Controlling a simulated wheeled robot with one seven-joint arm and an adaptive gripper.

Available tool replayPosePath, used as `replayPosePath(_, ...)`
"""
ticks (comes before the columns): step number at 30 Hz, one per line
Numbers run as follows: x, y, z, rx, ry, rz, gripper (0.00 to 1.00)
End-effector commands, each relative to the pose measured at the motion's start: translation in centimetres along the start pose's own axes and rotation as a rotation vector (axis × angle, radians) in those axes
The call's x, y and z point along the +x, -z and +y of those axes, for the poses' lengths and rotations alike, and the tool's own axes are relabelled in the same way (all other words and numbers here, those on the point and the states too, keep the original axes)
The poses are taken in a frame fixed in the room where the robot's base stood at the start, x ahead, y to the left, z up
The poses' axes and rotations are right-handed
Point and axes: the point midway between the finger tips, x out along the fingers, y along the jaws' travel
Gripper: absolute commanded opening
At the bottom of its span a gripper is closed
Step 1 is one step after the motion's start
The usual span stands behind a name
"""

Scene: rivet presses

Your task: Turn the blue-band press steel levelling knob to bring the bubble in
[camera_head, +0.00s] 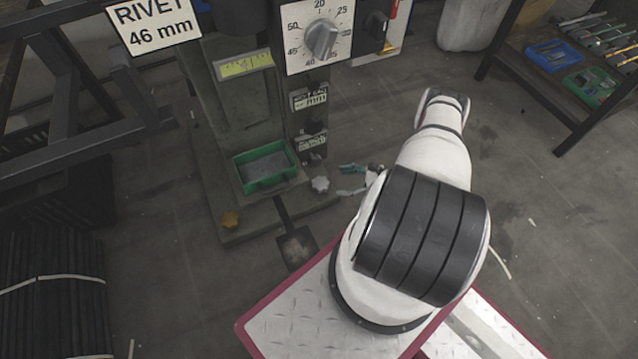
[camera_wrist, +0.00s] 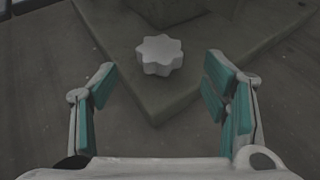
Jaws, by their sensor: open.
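The steel levelling knob (camera_head: 320,184) is a pale, lobed knob at the right front corner of the press base. In the wrist view the knob (camera_wrist: 160,54) stands on the base near its corner, beyond and between my fingertips. My gripper (camera_wrist: 158,86) is open and empty, its teal-padded fingers apart and not touching the knob. In the head view my gripper (camera_head: 356,180) is just right of the knob, partly behind my arm. The yellow-green level vial (camera_head: 245,66) is on the press front; its bubble is too small to place. A trace of blue shows at the top of the press.
A green tray (camera_head: 265,166) is on the press front, with a pedal (camera_head: 296,247) below. A dial panel (camera_head: 318,37) stands above. A tool shelf (camera_head: 560,60) is at right. Floor between is mostly clear.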

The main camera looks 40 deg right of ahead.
Motion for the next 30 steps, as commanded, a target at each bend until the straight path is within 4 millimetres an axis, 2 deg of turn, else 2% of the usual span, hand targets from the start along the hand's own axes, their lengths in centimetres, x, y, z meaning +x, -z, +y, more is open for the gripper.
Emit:
replayPosePath(1, 1.2, 0.2, 0.2, 0.000, -0.005, 0.000, 0.68)
replayPosePath(6, 4.5, 0.1, 0.1, -0.001, -0.004, 0.000, 0.68)
replayPosePath(15, 8.6, 0.1, 0.1, -0.001, -0.002, 0.000, 0.68)
replayPosePath(27, 9.3, 0.0, 0.0, 0.000, 0.000, 0.000, 0.68)
replayPosePath(28, 9.3, 0.0, 0.0, 0.000, 0.000, 0.000, 0.66)
replayPosePath(30, 9.3, 0.0, 0.0, -0.001, 0.000, 0.000, 0.50)
